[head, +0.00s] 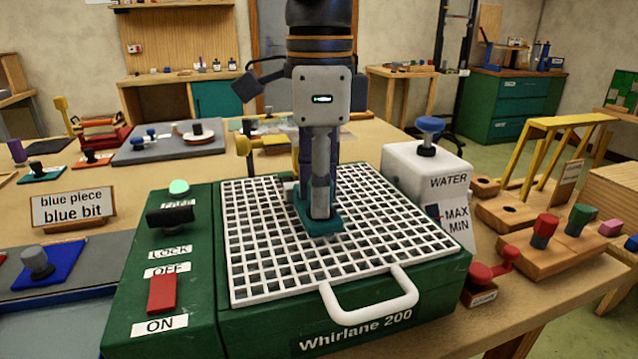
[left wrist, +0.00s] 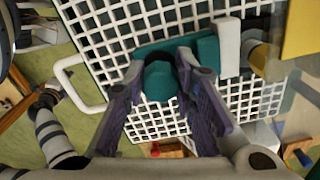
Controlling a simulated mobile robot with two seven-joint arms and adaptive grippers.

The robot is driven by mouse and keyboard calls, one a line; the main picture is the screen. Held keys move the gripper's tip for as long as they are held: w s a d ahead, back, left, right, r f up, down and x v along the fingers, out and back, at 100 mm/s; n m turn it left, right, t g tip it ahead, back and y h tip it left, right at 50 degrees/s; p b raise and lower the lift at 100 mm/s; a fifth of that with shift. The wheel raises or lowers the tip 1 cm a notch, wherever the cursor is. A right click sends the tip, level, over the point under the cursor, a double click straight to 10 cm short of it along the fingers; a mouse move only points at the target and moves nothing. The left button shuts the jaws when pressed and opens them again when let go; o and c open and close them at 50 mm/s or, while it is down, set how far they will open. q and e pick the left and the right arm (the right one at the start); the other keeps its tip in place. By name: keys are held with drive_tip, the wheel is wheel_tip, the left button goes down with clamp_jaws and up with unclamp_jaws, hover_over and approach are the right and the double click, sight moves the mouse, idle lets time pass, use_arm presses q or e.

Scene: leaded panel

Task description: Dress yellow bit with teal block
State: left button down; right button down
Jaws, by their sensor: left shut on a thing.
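My left gripper (head: 320,212) comes down over the white grid of the green grinder and is shut on the teal block (head: 328,230). In the left wrist view the fingers (left wrist: 160,88) grip the block's round teal knob (left wrist: 160,78), with its flat part (left wrist: 207,52) behind. The block is at the grid; I cannot tell whether it touches it. A white piece (left wrist: 229,47) stands close against the block's end. A yellow piece with a grey end (left wrist: 257,52) is beside it, perhaps the yellow bit; the arm largely hides this spot in the head view. My right gripper is not in view.
The grinder (head: 345,330) has a white front handle (head: 370,308), a black lock knob (head: 170,216), a red switch (head: 161,294) and a lit green lamp (head: 179,186). A white water tank (head: 425,170) stands right. Wooden stands with coloured bits (head: 545,231) are farther right.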

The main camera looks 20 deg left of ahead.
use_arm(q)
drive_tip(key=shift+f, duration=0.25)
drive_tip(key=shift+w+a, duration=0.4)
drive_tip(key=shift+w, duration=0.15)
idle(1.2)
drive_tip(key=shift+w+d, duration=0.15)
drive_tip(key=shift+w+d, duration=0.25)
drive_tip(key=shift+d, duration=0.2)
drive_tip(key=shift+w+d, duration=0.15)
idle(0.3)
drive_tip(key=shift+w+d, duration=0.25)
drive_tip(key=shift+d, duration=0.15)
drive_tip(key=shift+s+a+r, duration=0.1)
idle(0.4)
drive_tip(key=shift+s+a, duration=0.3)
drive_tip(key=shift+a, duration=0.2)
